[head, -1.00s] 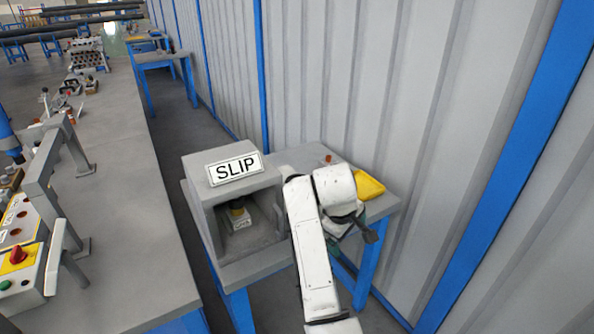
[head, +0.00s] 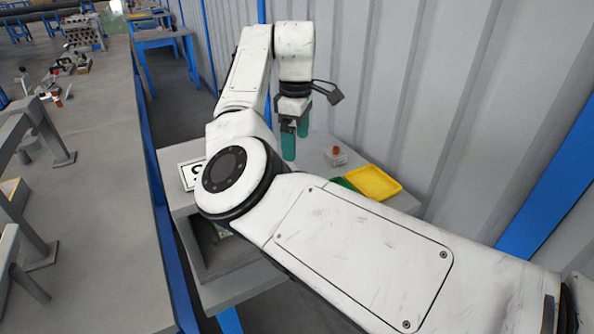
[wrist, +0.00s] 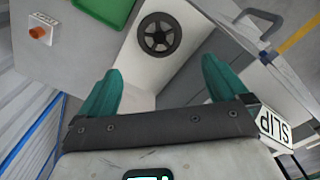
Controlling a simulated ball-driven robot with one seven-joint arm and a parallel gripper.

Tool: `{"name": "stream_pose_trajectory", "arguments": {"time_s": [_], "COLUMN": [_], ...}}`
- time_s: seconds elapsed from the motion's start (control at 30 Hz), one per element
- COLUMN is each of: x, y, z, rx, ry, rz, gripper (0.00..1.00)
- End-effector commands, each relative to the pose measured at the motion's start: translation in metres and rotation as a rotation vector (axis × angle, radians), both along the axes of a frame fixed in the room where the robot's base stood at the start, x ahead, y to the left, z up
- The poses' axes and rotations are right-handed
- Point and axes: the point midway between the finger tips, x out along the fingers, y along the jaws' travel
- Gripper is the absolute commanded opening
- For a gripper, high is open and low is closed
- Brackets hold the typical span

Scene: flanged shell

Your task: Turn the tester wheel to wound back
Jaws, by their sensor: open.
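The tester wheel (wrist: 159,34), dark with spokes, shows in the wrist view on a pale panel, just beyond and between my fingertips. I see it face on and cannot read a mark for its position. In the head view it is hidden, with my arm across the front. My gripper (head: 295,140) hangs over the back of the small table with its teal fingers pointing down. In the wrist view my gripper (wrist: 161,65) is open and empty, its fingers spread apart. No contact with the wheel is visible.
A box with an orange knob (head: 336,152), a yellow tray (head: 372,183) and a green tray (wrist: 105,8) are close by. A corrugated wall (head: 430,110) bounds the right side.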

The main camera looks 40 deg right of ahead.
Motion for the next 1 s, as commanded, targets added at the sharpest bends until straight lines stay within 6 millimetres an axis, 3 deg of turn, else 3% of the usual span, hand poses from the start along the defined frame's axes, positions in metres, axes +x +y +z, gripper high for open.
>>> {"name": "stream_pose_trajectory", "arguments": {"time_s": [0.5, 0.7, 1.0], "x": [-0.001, -0.001, -0.001], "y": [0.000, 0.000, 0.000], "z": [-0.084, -0.101, -0.104], "rx": [0.000, -0.001, -0.001], "ry": [0.002, 0.000, 0.000], "rz": [-0.003, -0.003, -0.004], "gripper": [1.00, 1.00, 1.00]}}
